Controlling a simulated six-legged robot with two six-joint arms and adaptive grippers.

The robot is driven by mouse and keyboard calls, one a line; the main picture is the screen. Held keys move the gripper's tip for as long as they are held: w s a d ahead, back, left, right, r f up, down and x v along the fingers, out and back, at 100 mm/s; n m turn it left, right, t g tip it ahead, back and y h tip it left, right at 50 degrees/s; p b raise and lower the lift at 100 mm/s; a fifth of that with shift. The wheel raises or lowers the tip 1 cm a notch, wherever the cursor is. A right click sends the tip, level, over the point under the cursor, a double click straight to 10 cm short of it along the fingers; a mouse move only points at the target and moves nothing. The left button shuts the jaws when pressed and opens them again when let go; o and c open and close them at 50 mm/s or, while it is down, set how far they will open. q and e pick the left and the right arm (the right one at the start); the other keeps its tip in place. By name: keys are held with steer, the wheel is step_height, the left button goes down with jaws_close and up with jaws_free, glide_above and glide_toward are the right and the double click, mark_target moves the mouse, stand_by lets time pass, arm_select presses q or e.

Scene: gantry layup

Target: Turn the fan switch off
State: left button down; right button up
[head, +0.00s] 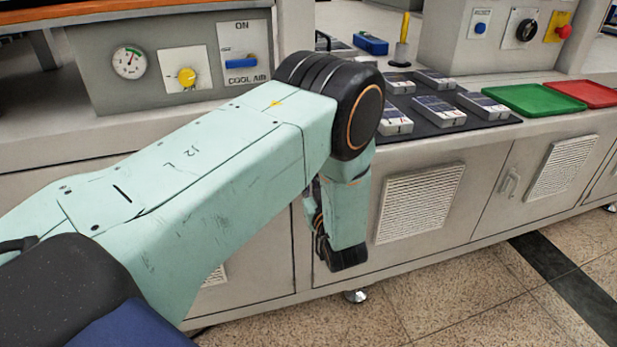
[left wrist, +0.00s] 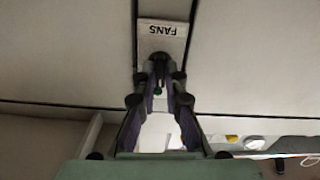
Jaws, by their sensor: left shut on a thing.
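In the left wrist view, a pale plate labelled FANS (left wrist: 161,32), upside down in the picture, sits on the cabinet front. My left gripper (left wrist: 160,78) is at the lower edge of this plate. Its fingers are closed together on a small dark part, which looks like the fan switch lever; the fingertips hide most of it, so I cannot tell its position. A small green spot shows between the fingers. In the head view my left arm covers the switch and most of the gripper, low in front of the cabinet. My right gripper is in neither view.
Above the arm is a grey panel with a gauge (head: 129,62), a yellow knob (head: 187,77) and a blue COOL AIR switch (head: 241,63). Right of it lie several labelled packs on a dark mat (head: 424,128), a green tray (head: 533,100) and a red tray (head: 590,92). The floor in front is clear.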

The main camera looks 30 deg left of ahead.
arm_select(q)
steer(key=shift+n+p, duration=0.7)
steer(key=shift+n, duration=3.3)
steer(key=c, duration=1.4)
jaws_free()
steer(key=shift+v, duration=3.75)
